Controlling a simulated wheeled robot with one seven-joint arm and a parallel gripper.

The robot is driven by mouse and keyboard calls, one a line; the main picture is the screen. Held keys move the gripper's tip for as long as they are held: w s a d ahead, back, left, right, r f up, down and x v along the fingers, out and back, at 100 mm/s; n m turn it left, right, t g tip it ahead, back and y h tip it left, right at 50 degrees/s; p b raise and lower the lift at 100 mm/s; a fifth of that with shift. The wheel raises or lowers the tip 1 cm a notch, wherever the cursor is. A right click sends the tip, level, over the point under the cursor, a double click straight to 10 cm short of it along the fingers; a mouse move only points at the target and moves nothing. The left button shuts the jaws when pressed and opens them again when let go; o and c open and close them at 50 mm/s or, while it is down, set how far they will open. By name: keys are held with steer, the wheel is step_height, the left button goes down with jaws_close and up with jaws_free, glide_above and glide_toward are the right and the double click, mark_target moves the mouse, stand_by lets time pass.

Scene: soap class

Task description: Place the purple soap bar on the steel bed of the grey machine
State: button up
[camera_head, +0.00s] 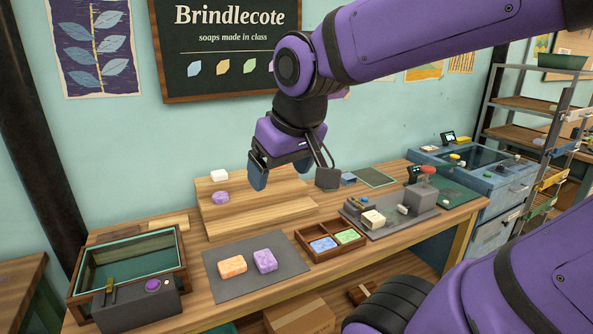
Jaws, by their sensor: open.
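A marbled purple soap bar (265,261) lies on a dark grey mat (284,284), right of an orange bar (232,266). A smaller purple piece (221,198) sits on the wooden step. A grey machine (421,197) with a red knob stands on the right part of the bench; a cream block (373,220) is at the left end of its grey base. A dark grey box with a purple button (152,286) stands at the front left. My gripper (291,178) is open and empty, pointing down in the air above the bench, apart from the soaps.
A wooden tray (318,252) with a blue and a green bar lies between the mat and the grey machine. A glass-topped case (132,266) is at the left. A white bar (219,175) sits on the upper step (262,184). A blue cabinet and shelves (547,104) stand right.

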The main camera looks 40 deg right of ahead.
steer(key=shift+n, duration=0.3)
steer(key=s, duration=0.1)
steer(key=s+r, duration=0.1)
steer(key=s, duration=0.1)
steer(key=s+a, duration=0.1)
steer(key=shift+s+r, duration=0.2)
steer(key=shift+s, duration=0.05)
steer(key=shift+o, duration=0.4)
steer(key=shift+s, duration=0.15)
steer(key=m+g, duration=0.3)
steer(key=g, duration=0.2)
glide_above(265, 257)
step_height(265, 257, down, 31)
steer(key=shift+f, duration=5.55)
